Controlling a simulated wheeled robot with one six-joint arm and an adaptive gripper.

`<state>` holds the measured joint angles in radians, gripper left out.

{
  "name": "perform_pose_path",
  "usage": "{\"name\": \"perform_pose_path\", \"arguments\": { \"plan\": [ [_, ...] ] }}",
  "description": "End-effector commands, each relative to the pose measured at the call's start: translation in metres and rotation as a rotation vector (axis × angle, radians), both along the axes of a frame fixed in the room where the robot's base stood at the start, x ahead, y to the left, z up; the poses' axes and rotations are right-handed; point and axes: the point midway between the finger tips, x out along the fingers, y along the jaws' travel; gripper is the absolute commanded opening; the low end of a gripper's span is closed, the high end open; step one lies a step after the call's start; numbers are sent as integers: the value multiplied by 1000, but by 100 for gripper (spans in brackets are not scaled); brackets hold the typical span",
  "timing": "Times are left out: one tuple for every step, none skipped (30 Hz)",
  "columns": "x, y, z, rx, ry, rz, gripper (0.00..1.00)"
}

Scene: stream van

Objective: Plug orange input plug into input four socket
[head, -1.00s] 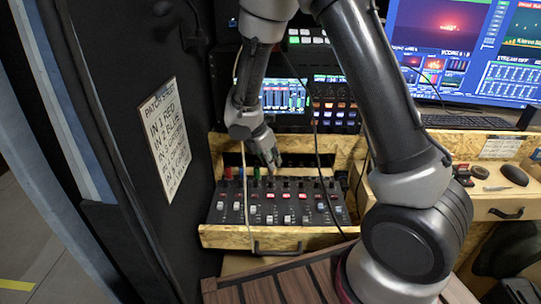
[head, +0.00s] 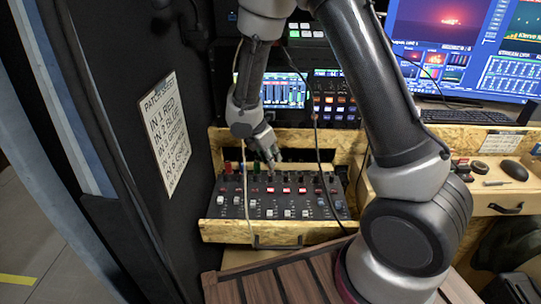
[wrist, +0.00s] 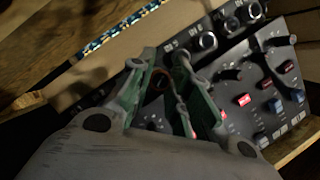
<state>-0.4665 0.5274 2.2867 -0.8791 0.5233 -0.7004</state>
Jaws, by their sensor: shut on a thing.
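My gripper (head: 270,160) hangs over the back row of the black mixer (head: 262,210), pointing down. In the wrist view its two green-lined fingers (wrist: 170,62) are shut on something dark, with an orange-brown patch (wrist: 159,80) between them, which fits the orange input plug. The plug is mostly hidden by the fingers, and I cannot tell whether its tip is in a socket. Round metal-rimmed sockets (wrist: 207,42) run along the mixer's back edge, beyond the fingertips to the right. The input four socket is not clearly readable and may lie under the fingers.
Red (head: 227,167) and green plugs stand at the mixer's back left. The mixer sits in a chipboard tray (head: 220,232). A pale cable (head: 247,205) and a black cable hang across it. A patch sheet (head: 166,133) is on the left wall; monitors stand behind.

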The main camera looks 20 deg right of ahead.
Motion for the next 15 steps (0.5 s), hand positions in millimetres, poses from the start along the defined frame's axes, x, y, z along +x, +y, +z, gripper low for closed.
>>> {"name": "perform_pose_path", "arguments": {
  "plan": [
    [0, 0, -1, 0, 1, 0, 0],
    [0, 0, -2, 0, 1, 0, 0],
    [0, 0, -3, 0, 0, -1, 0],
    [0, 0, -4, 0, 0, -1, 0],
    [0, 0, -4, 0, 0, -1, 0],
    [0, 0, -5, 0, 0, -1, 0],
    [0, 0, -6, 0, 0, -1, 0],
    [0, 0, -6, 0, 0, -1, 0],
    [0, 0, -7, 0, 1, 0, 0],
    [0, 0, -8, 0, 1, 0, 0],
    [0, 0, -8, 0, 1, 0, 0],
    [0, 0, -9, 0, 0, 0, 0],
    [0, 0, -10, 0, 0, 0, 0],
    [0, 0, -11, 0, 0, -1, 0],
    [0, 0, -11, 0, 0, -1, 0]
  ]
}}
